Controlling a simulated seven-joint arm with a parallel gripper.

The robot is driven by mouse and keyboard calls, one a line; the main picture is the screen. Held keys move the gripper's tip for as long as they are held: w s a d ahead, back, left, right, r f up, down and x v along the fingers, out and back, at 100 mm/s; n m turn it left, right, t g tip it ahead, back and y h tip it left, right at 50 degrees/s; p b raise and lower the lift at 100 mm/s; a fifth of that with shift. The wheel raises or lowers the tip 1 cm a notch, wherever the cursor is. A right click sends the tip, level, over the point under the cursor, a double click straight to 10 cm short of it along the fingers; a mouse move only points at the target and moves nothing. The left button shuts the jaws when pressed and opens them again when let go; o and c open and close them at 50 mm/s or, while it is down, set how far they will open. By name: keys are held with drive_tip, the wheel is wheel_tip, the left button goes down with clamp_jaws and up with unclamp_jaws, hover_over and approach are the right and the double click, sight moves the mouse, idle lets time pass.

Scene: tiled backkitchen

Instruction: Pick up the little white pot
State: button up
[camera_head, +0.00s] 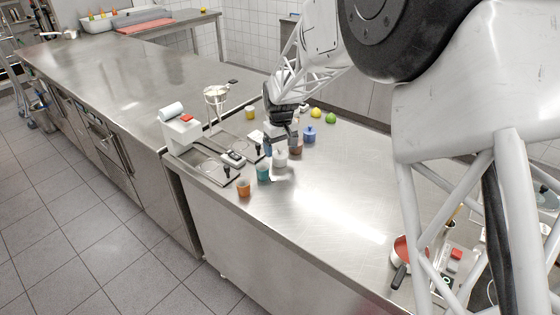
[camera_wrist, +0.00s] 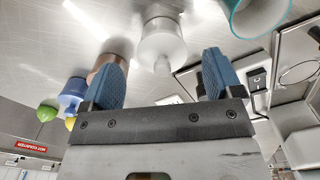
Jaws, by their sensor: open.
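The little white pot (camera_head: 280,159) stands on the steel counter, in a row between a teal pot and a brown pot. In the wrist view the white pot (camera_wrist: 163,44), with a knob-like end toward me, lies just beyond my fingertips, in line with the gap between them. My gripper (camera_head: 281,144) is pointed down at the pot from above and behind. In the wrist view my gripper (camera_wrist: 161,62) is open, its two blue fingers apart and nothing held between them. I cannot tell whether a finger touches the neighbouring brown pot.
The brown pot (camera_head: 297,147) and teal pot (camera_head: 263,172) stand close on either side. A blue pot (camera_head: 309,134), an orange pot (camera_head: 243,188) and a green fruit (camera_head: 330,118) stand farther along. The counter's middle is clear.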

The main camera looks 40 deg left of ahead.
sight(280, 154)
drive_tip(key=shift+s+a+f, duration=0.1)
drive_tip(key=shift+f, duration=2.15)
drive_tip(key=c, duration=1.4)
drive_tip(key=shift+o, duration=0.2)
drive_tip(key=shift+r, duration=0.25)
clamp_jaws()
drive_tip(key=shift+r, duration=1.55)
drive_tip(key=s+d, duration=0.3)
drive_tip(key=d, duration=0.1)
drive_tip(key=s+d+r, duration=0.1)
drive_tip(key=s+d, duration=0.6)
drive_tip(key=d, duration=0.1)
drive_tip(key=shift+s+d+r, duration=0.1)
drive_tip(key=shift+s+r, duration=0.1)
